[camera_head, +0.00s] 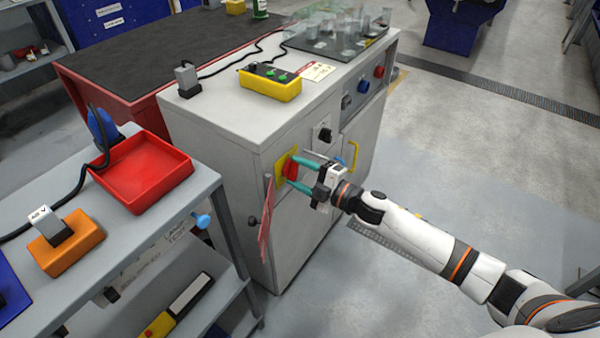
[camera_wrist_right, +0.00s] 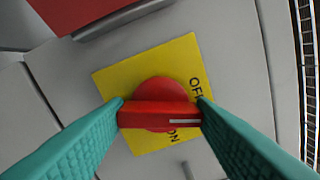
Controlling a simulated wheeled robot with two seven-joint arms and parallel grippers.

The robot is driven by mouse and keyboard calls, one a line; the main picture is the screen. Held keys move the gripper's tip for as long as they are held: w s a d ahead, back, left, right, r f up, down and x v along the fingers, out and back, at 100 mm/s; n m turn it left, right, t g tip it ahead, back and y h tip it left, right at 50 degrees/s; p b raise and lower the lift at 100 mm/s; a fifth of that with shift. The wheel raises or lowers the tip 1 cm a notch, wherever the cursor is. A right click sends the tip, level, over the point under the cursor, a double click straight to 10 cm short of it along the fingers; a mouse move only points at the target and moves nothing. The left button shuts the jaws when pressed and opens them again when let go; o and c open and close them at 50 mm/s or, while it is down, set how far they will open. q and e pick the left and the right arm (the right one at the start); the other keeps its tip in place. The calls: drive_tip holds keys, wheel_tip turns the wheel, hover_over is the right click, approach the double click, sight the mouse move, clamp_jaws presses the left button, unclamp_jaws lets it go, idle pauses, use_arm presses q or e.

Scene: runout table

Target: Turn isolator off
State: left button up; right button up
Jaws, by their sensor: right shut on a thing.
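The isolator is a red rotary knob (camera_head: 290,168) on a yellow plate (camera_head: 281,173) on the grey cabinet's side. In the right wrist view the red knob (camera_wrist_right: 150,115) has a raised bar lying across the picture, with a white mark at its right end. The mark sits between the printed OFF, above it, and ON, below it, on the yellow plate (camera_wrist_right: 120,83). My right gripper (camera_head: 297,174) has its two teal fingers closed on the ends of the bar; the fingers also show in the wrist view (camera_wrist_right: 160,112). My left gripper is not in view.
The grey cabinet (camera_head: 225,120) carries a yellow button box (camera_head: 270,88) on top. A bench with a red tray (camera_head: 145,172) stands left.

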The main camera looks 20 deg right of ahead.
drive_tip(key=n, duration=0.3)
drive_tip(key=shift+f+n, duration=0.1)
drive_tip(key=shift+n, duration=0.2)
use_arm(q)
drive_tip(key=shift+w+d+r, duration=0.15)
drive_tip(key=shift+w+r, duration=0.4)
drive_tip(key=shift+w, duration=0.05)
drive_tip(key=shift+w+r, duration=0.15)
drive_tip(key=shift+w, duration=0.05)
use_arm(e)
drive_tip(key=shift+n, duration=0.3)
drive_tip(key=o, duration=1)
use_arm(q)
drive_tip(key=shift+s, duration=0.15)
